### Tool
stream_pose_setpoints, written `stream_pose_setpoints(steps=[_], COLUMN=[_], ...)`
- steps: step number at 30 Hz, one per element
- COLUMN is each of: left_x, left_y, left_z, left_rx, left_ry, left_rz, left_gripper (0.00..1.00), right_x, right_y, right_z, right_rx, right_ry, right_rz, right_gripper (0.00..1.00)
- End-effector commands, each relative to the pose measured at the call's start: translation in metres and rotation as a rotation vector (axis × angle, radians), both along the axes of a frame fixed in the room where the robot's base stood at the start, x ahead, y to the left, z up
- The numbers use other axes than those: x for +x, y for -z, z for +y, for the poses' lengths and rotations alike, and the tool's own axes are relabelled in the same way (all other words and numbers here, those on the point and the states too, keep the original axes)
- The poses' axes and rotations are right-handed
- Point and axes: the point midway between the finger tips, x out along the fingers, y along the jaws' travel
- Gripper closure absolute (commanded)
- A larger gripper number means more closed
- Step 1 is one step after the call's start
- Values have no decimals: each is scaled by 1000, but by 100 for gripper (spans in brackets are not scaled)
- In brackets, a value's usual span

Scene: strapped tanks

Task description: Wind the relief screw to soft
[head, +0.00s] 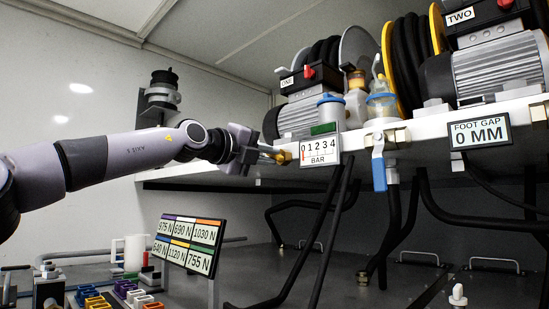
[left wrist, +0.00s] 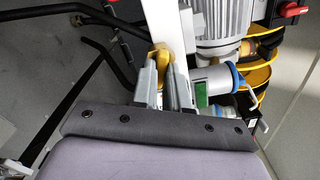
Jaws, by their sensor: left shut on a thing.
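The relief screw appears to be the brass-yellow knob (head: 284,157) at the left of the BAR gauge, under the front edge of the white shelf. My left gripper (head: 272,153) reaches it from the left and is shut on it. In the left wrist view the two fingers (left wrist: 165,85) stand on either side of the yellow knob (left wrist: 160,57). The fingers hide part of the knob, and I see no soft mark. The BAR gauge (head: 319,151) reads 0 to 4, with a red mark near 0. My right gripper is not in view.
Motor ONE (head: 297,120) and motor TWO (head: 484,78) stand on the shelf (head: 420,122). A blue lever (head: 378,169) and black hoses hang below it. A panel of newton values (head: 189,244) stands lower left, near coloured blocks (head: 97,301). A FOOT GAP display (head: 479,132) reads 0 MM.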

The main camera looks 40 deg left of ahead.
Motion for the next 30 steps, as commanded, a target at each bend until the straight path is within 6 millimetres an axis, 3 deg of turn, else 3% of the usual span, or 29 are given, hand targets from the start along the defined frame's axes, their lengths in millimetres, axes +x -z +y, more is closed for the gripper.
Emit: stream_pose_setpoints(steps=[4, 14, 22, 30], left_x=[0, 0, 0, 0], left_y=[0, 0, -1, 1], left_z=[0, -1, 0, -1], left_rx=[-122, -158, -497, -551], left_ry=[0, 1, 0, 0], left_rz=[13, 15, 46, 48], left_gripper=[100, 100, 100, 100], right_x=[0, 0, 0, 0], right_y=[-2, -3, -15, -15], right_z=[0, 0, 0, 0], right_rx=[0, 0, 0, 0], right_ry=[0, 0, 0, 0], right_rz=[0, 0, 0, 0], right_gripper=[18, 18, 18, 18])
